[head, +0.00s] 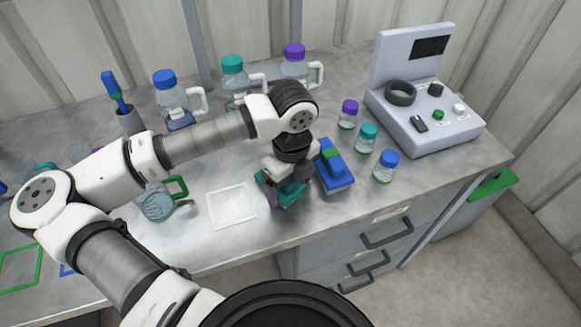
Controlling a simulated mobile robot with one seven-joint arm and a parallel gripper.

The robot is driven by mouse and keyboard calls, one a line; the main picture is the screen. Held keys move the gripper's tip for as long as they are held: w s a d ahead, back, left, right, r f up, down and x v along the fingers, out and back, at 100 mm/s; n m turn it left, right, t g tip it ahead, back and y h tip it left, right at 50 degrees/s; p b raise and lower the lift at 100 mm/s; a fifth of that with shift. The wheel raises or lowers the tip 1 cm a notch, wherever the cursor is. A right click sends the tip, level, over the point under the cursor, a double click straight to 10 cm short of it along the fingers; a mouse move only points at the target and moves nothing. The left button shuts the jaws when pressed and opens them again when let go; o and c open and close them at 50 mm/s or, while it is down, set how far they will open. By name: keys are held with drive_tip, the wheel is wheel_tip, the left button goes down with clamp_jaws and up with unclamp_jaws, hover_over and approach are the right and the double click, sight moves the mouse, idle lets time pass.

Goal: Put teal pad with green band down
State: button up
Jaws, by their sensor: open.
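The teal pad (293,192) is in the head view, at the front middle of the bench. My gripper (284,183) is directly over it, pointing down, with its jaws open around or just above the pad. The gripper hides much of the pad, and I cannot tell whether they touch. A little green shows at the pad's left end, but its band is mostly hidden. A blue pad with a green band (337,178) stands close on the right of my gripper.
A white square outline (232,205) is left of the gripper, with a green-handled glass jug (156,204) beyond it. Small capped jars (386,167) stand to the right, before a grey console (425,125). Large capped bottles (232,83) line the back. The bench's front edge is close.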

wheel_tip(320, 180, up, 12)
drive_tip(key=shift+d+r+b, duration=0.1)
drive_tip(key=shift+b, duration=0.9)
